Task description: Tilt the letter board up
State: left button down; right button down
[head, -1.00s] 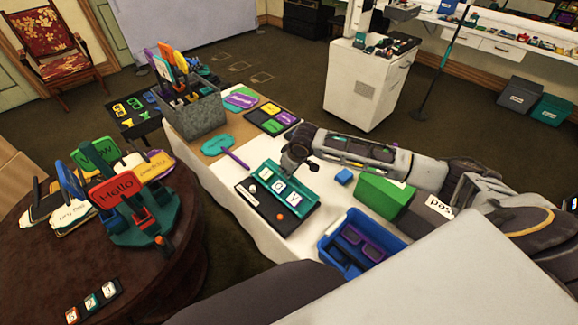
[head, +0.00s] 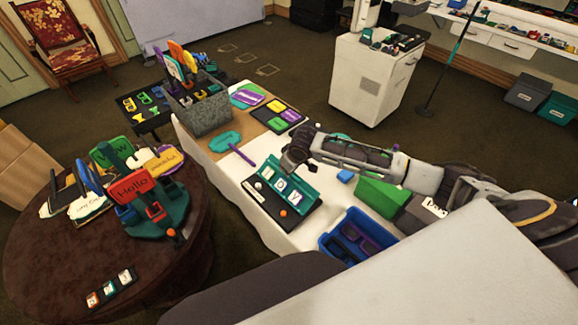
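The letter board is a teal panel (head: 303,185) with white letter tiles along it, joined to a black base (head: 268,204) on the white table. The panel stands tilted up from the base, leaning back. A white knob and an orange knob sit on the base. My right gripper (head: 289,161), dark grey, is at the panel's top edge near its far left corner and seems to touch it. Its fingers are small and dark, so their opening is unclear. My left gripper is not in view.
A blue bin (head: 348,247) and a green box (head: 378,193) stand right of the board. A teal paddle (head: 226,141) and a grey crate of signs (head: 201,110) lie beyond it. A round brown table (head: 60,260) with a sign rack is at left.

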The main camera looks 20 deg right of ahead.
jog(key=shift+s+a+f, duration=0.35)
jog(key=shift+s+a, duration=0.05)
jog(key=shift+a, duration=0.05)
jog(key=c, duration=1.5)
grip_release()
jog(key=shift+w, duration=0.1)
jog(key=shift+w+r, duration=0.1)
jog(key=shift+d+r, duration=0.1)
jog(key=shift+d, duration=0.05)
jog(key=shift+w, duration=0.1)
jog(key=shift+d+r, duration=0.1)
jog(key=shift+r, duration=0.3)
jog(key=shift+v, duration=5.6)
jog(key=shift+f, duration=0.1)
